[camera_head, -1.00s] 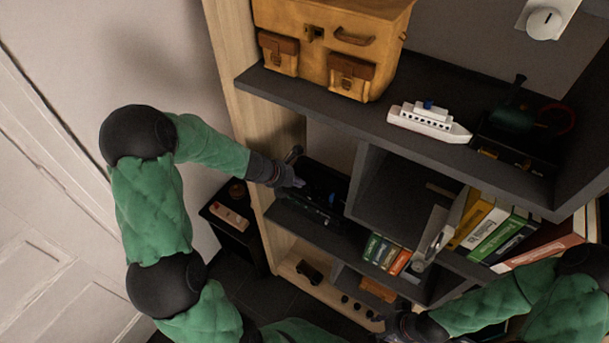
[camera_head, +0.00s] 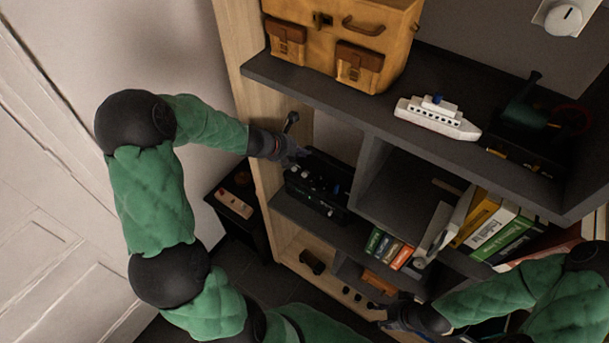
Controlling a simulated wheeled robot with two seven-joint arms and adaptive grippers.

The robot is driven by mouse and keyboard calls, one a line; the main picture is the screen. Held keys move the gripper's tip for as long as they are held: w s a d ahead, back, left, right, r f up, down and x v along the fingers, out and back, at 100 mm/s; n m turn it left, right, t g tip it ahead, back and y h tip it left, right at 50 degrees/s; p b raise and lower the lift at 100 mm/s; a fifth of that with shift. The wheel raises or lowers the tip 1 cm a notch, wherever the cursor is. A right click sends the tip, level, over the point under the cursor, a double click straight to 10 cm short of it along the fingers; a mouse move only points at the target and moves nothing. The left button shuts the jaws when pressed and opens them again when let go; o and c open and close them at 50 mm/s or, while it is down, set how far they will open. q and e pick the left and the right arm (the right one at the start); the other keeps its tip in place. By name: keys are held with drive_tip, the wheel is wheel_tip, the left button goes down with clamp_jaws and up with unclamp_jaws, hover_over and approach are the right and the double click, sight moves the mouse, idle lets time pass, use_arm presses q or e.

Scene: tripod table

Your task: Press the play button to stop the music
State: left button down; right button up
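A dark music player (camera_head: 318,187) with small light and blue controls sits on the middle shelf, in the left compartment. My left gripper (camera_head: 299,154) is at the player's upper left edge, above or beside it; I cannot tell whether it touches. Its fingers are small and dark, so its opening is unclear. Which control is the play button cannot be made out. My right gripper (camera_head: 388,324) is low at the bottom of the view, by the lower shelf, and its fingers are too dark to read.
The shelf unit (camera_head: 330,95) has a yellow bag (camera_head: 345,35) and a white toy ship (camera_head: 436,117) on top. Books (camera_head: 490,228) stand in the right compartment, small books (camera_head: 388,247) lower down. A dark side table (camera_head: 238,207) stands left. A wooden upright borders the player's compartment.

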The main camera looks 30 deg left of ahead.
sight(302, 175)
use_arm(q)
wheel_tip(302, 175, down, 7)
drive_tip(key=b, duration=0.7)
drive_tip(key=shift+f, duration=0.5)
drive_tip(key=shift+f+b, duration=0.15)
drive_tip(key=shift+b, duration=0.2)
idle(0.5)
drive_tip(key=shift+f, duration=0.25)
drive_tip(key=shift+f+b, duration=0.4)
drive_tip(key=shift+b, duration=0.05)
idle(0.6)
drive_tip(key=shift+r, duration=0.1)
drive_tip(key=shift+r+p, duration=0.7)
drive_tip(key=shift+p, duration=0.15)
drive_tip(key=shift+r, duration=0.1)
